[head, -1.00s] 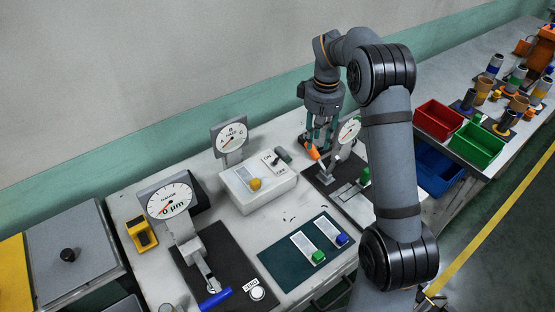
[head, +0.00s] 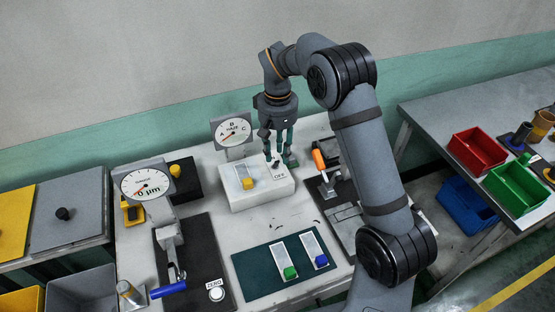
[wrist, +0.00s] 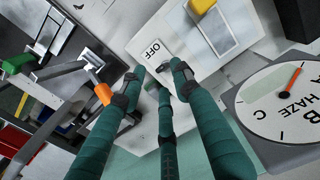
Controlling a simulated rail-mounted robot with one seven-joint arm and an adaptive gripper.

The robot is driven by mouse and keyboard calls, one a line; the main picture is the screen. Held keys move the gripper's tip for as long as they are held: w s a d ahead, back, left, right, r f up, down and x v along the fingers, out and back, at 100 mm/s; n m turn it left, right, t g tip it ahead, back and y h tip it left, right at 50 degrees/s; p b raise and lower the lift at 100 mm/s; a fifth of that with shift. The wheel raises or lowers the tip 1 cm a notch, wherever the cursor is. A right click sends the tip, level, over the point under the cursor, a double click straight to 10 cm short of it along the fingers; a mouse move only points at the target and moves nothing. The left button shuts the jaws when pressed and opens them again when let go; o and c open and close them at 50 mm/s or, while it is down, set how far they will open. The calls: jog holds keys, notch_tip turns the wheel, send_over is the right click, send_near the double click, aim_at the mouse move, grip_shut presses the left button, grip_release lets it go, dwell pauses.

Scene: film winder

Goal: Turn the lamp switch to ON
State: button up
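The lamp switch is a small dark lever (head: 276,164) on the right part of a white box (head: 262,195). An OFF label (head: 279,176) lies in front of the lever; it also shows in the wrist view (wrist: 153,48). The ON label is hidden behind my gripper. My gripper (head: 279,159) points down over the right end of the box, with its green fingers close around the switch. In the wrist view the fingertips (wrist: 160,74) are spread apart near the lever. I cannot tell whether a finger touches it.
A yellow knob (head: 249,184) sits on the same box. A HAZE dial (head: 233,131) stands just behind it, close to my fingers. An orange-handled lever (head: 318,158) stands to the right. A green mat (head: 260,270) with two sliders lies in front.

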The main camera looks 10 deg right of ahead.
aim_at(276, 164)
jog(key=f, duration=0.2)
jog(key=shift+a+f, duration=0.25)
jog(key=shift+f, duration=0.05)
jog(key=shift+d+f, duration=0.1)
jog(key=shift+f, duration=0.6)
jog(key=shift+c, duration=0.4)
grip_shut()
